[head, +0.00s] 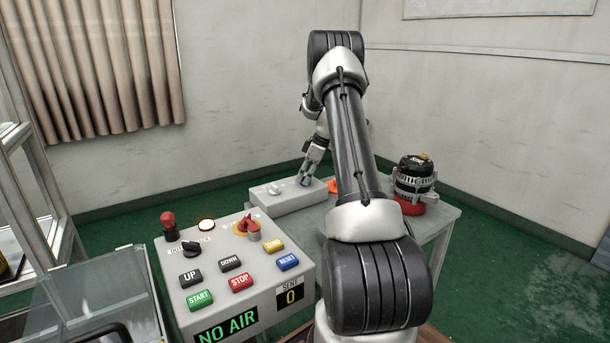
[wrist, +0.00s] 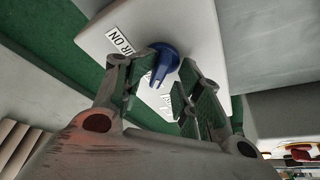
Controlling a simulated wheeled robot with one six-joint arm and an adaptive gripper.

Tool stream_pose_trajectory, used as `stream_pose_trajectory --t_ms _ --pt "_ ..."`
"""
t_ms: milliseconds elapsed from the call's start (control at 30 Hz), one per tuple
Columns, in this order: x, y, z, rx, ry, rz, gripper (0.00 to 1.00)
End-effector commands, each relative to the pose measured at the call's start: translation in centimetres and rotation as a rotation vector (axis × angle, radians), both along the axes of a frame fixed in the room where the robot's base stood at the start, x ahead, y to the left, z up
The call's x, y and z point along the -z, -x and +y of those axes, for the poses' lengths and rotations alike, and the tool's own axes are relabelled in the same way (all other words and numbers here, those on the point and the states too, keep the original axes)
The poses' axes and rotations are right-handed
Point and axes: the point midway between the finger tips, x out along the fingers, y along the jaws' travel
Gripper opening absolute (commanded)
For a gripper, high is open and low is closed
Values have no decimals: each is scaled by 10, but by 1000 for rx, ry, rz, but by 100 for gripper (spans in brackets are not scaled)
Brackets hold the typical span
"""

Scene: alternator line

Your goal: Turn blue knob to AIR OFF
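The blue knob (wrist: 165,60) is on the pale face of a box, seen between my gripper's fingers in the wrist view. Its narrow end points down the picture, away from the AIR ON label (wrist: 122,38) and towards a partly hidden label (wrist: 166,104). My gripper (wrist: 168,75) is open with a finger on each side of the knob. The left fingertip is very close to it; I cannot tell if it touches. In the head view my gripper (head: 308,174) reaches down to the knob (head: 305,182) on the small grey box (head: 284,203).
A control panel (head: 271,224) with several coloured buttons stands in front; its display (head: 228,325) reads NO AIR. An alternator (head: 415,176) on a red base stands on the grey table (head: 436,222) at right.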

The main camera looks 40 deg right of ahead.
Motion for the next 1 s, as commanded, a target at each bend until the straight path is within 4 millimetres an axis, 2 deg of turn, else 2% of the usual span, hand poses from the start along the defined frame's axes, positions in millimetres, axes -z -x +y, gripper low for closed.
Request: stream_pose_trajectory --t_ms 300,433,800,1000 --pt "-3 -1 0 1 2 -4 33" --pt "-12 0 -3 2 3 -7 33" --pt "-83 23 -24 2 3 -7 33" --pt "-107 30 -30 2 1 -5 33"
